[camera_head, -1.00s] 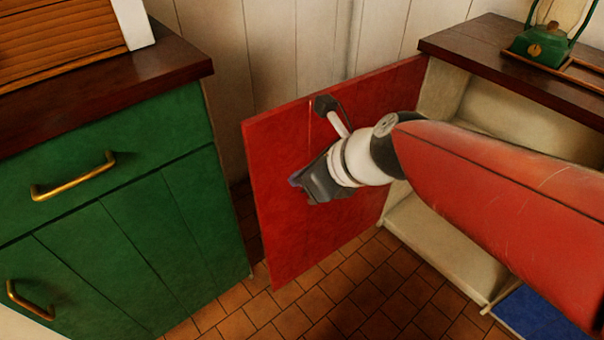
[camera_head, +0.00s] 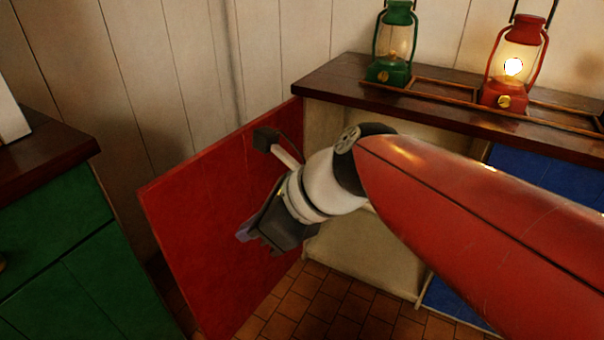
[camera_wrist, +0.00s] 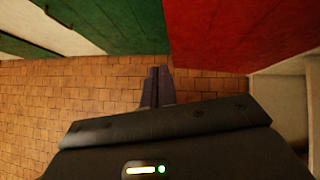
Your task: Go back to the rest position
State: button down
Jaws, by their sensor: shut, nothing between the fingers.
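My gripper (camera_head: 262,240) hangs in front of the open red cabinet door (camera_head: 205,215), at the end of my red and white arm. In the wrist view, the two dark fingers of my gripper (camera_wrist: 157,80) are together with nothing between them. Below them is the tiled floor. The red door also shows in the wrist view (camera_wrist: 235,35), just beyond the fingers on the right. I cannot tell whether my gripper touches the door. My forearm hides much of the cabinet opening.
A dark wooden counter (camera_head: 340,84) carries a green lantern (camera_head: 388,72) and a lit red lantern (camera_head: 503,95). A blue panel (camera_head: 555,182) shows behind my arm. A green cabinet (camera_head: 85,285) stands at the left. Tiled floor (camera_head: 300,300) lies free below my gripper.

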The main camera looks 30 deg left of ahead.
jog(key=shift+w+d, duration=0.1)
jog(key=w+d+f+n+t+h, duration=0.2)
jog(key=w+d+n+t, duration=0.15)
jog(key=d, duration=0.65)
jog(key=w+d+f+n+t+h, duration=0.2)
jog(key=w+d+n, duration=0.15)
jog(key=d, duration=0.55)
jog(key=s+d+f+n+t+h, duration=0.1)
jog(key=d+n, duration=0.3)
jog(key=d, duration=0.6)
jog(key=s+d+f+n+t+h, duration=0.1)
jog(key=s+d+f+n+h, duration=0.1)
jog(key=d, duration=0.8)
jog(key=f+n+h, duration=0.1)
jog(key=n, duration=0.1)
jog(key=shift+s+n+h, duration=0.15)
jog(key=shift+n+h, duration=0.25)
